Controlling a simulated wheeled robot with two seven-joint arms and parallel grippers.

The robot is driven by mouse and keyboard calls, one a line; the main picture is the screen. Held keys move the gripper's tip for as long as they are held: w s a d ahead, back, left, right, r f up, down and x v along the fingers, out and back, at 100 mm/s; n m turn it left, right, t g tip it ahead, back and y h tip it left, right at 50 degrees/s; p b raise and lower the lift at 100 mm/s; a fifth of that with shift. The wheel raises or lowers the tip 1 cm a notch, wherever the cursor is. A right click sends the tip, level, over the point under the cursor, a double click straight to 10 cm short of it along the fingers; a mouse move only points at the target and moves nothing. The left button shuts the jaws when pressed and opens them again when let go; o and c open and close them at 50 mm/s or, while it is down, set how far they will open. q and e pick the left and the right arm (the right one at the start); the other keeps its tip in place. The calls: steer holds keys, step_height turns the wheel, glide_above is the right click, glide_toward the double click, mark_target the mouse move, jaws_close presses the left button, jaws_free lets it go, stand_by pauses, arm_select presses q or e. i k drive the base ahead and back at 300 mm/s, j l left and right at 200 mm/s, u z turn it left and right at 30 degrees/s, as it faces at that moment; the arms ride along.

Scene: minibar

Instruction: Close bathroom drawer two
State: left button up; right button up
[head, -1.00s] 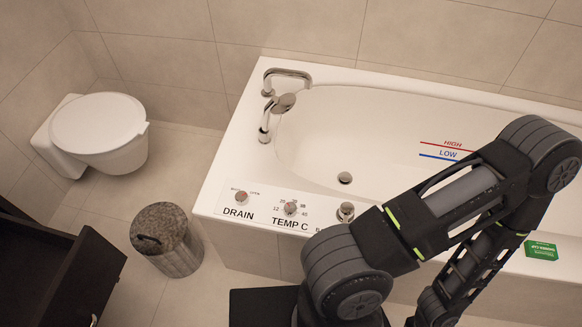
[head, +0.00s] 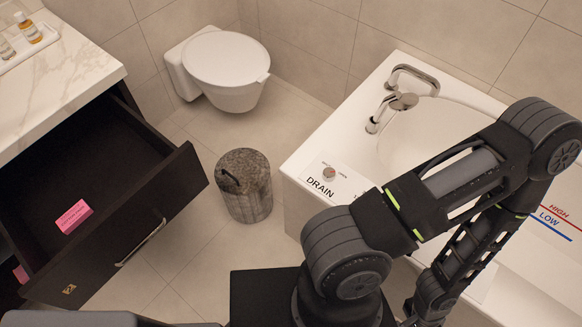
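A dark wooden drawer (head: 176,196) stands pulled out of the vanity cabinet at the left of the head view. Its front has a metal bar handle (head: 143,243). A small pink box (head: 73,216) lies inside it. I cannot read which number this drawer has. My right arm fills the right side of the view, but its gripper is not visible. My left gripper is not in view; a grey part of mine shows at the bottom left edge.
A pale marble countertop (head: 72,62) with a tray of small bottles (head: 30,30) lies above the drawer. A round bin (head: 246,190), a toilet (head: 228,75) and a white bathtub (head: 318,150) stand beyond. Tiled floor is clear between drawer and bin.

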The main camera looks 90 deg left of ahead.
mark_target(135, 181)
steer(key=u, duration=4.8)
steer(key=k+l, duration=0.15)
steer(key=k, duration=0.45)
steer(key=k+l, duration=0.15)
steer(key=k, duration=0.4)
